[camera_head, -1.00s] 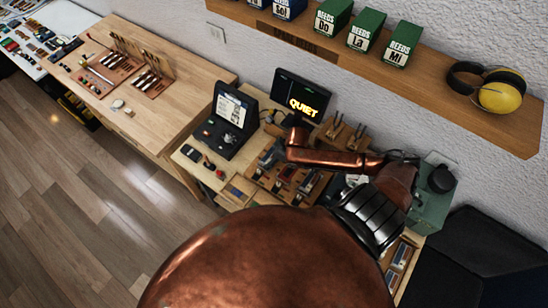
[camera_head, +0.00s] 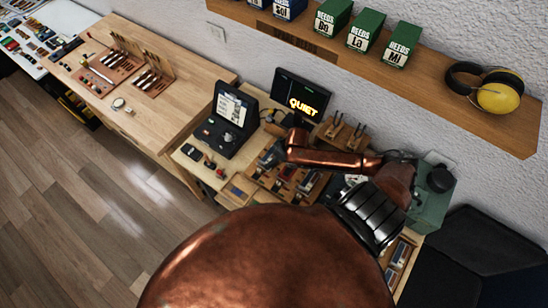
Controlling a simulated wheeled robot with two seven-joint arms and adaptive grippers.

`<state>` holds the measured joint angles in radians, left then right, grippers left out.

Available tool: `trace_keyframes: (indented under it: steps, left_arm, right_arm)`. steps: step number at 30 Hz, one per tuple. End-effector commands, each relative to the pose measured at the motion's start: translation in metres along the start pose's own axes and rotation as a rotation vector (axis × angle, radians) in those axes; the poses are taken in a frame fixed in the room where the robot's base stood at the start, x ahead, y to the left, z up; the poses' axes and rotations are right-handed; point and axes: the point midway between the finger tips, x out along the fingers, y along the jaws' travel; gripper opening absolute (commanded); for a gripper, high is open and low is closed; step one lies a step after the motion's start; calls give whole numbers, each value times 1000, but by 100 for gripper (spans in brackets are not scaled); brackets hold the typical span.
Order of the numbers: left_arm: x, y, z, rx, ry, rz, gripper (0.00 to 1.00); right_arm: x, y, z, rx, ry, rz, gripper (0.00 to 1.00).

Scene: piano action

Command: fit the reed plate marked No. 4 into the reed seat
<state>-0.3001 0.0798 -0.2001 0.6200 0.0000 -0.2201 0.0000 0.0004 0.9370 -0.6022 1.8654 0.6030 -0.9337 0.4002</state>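Small reed parts sit in a wooden tray (camera_head: 262,181) on the bench at the middle. No number on any part is legible, so I cannot pick out the No. 4 reed plate or the reed seat. One copper arm of mine, apparently the right, fills the lower middle and reaches left over the bench. A dark shape beside its far end may be my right gripper (camera_head: 271,156). It is too small and dark to show its fingers or anything held. My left gripper is not in view. The arm hides part of the bench.
A black case (camera_head: 227,121) and a dark screen reading QUIET (camera_head: 301,97) stand at the bench's back. A green device (camera_head: 430,205) stands at right. A shelf (camera_head: 350,55) with reed boxes and yellow earmuffs (camera_head: 494,97) hangs above. Another workbench (camera_head: 150,112) is at left.

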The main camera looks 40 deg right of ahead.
Motion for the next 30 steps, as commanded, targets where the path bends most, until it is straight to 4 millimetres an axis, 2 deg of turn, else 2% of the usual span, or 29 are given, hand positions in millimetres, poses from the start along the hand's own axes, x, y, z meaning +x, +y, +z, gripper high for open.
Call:
trace_keyframes:
  steps: [5,6,14,25,30]
  left_arm:
    - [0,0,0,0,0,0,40]
    - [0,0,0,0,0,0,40]
    - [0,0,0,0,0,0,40]
    - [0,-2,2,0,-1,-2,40]
    - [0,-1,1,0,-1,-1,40]
  right_arm:
    - [0,0,0,0,1,0,52]
    - [0,0,0,0,1,0,82]
    - [0,0,0,0,0,0,100]
    - [-1,1,0,1,-1,1,100]
    - [-18,1,1,0,-2,1,100]
